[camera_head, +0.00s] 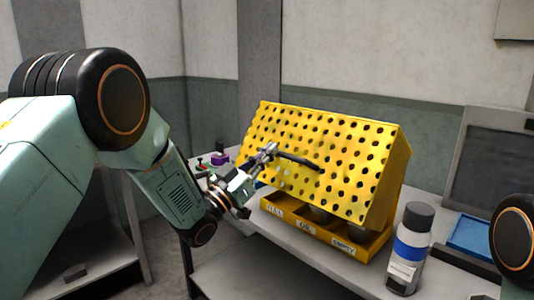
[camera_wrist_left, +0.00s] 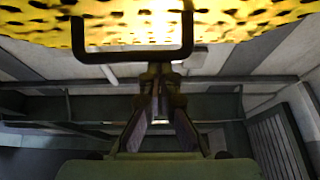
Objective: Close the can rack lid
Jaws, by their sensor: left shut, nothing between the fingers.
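The can rack's yellow perforated lid (camera_head: 330,150) slants down over the rack's front in the head view. Its lower edge stands above the labelled yellow base (camera_head: 310,232), with a gap where parts of cans show. A dark bar handle (camera_head: 298,161) is on the lid's face. My left gripper (camera_head: 272,148) is shut and empty at the handle's left end. In the left wrist view, the handle (camera_wrist_left: 130,54) crosses just beyond the shut fingertips (camera_wrist_left: 160,72), with the lid (camera_wrist_left: 230,20) above. I cannot tell if they touch. My right gripper is out of view.
A white bottle with a blue band and dark cap (camera_head: 408,250) stands on the bench right of the rack. A blue tray (camera_head: 472,236) and a dark panel (camera_head: 490,165) are farther right. A small purple item (camera_head: 220,159) lies left of the rack.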

